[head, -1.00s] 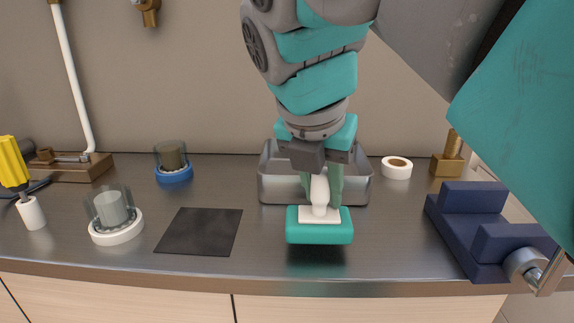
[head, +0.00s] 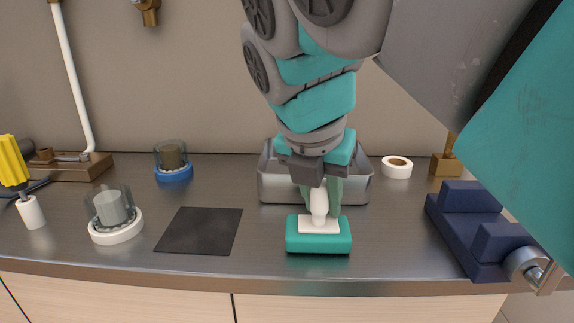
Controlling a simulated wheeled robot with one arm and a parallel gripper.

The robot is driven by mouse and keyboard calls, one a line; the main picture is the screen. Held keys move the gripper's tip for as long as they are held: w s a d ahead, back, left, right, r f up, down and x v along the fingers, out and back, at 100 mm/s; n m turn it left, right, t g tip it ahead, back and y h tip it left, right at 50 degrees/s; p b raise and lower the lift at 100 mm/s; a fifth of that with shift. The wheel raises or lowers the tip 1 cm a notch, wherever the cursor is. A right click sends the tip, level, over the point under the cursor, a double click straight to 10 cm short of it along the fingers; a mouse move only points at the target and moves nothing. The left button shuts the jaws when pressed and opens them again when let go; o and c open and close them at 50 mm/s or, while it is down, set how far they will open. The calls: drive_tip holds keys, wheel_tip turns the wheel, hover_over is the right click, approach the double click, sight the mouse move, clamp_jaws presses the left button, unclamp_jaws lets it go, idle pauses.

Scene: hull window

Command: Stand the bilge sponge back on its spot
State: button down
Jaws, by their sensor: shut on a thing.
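The bilge sponge (head: 319,240) is a teal block with a white plate and white upright handle on top. It is upright near the front edge of the metal counter, in front of a grey metal tray (head: 267,190). My gripper (head: 319,195) points down and is shut on the white handle. The sponge's underside looks to be at or very close to the counter; I cannot tell whether it touches. A flat dark square mat (head: 200,231) lies on the counter to the left of the sponge, with bare counter between them. No other marked spot shows.
Left of the mat stand a clear-domed white-based unit (head: 116,228) and a blue-based one (head: 173,165). A yellow-handled tool (head: 14,165) is at far left. A white tape roll (head: 397,167) and a navy vise (head: 475,235) are at right. Counter between mat and sponge is clear.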

drive_tip(key=c, duration=0.6)
unclamp_jaws()
drive_tip(key=shift+r, duration=0.1)
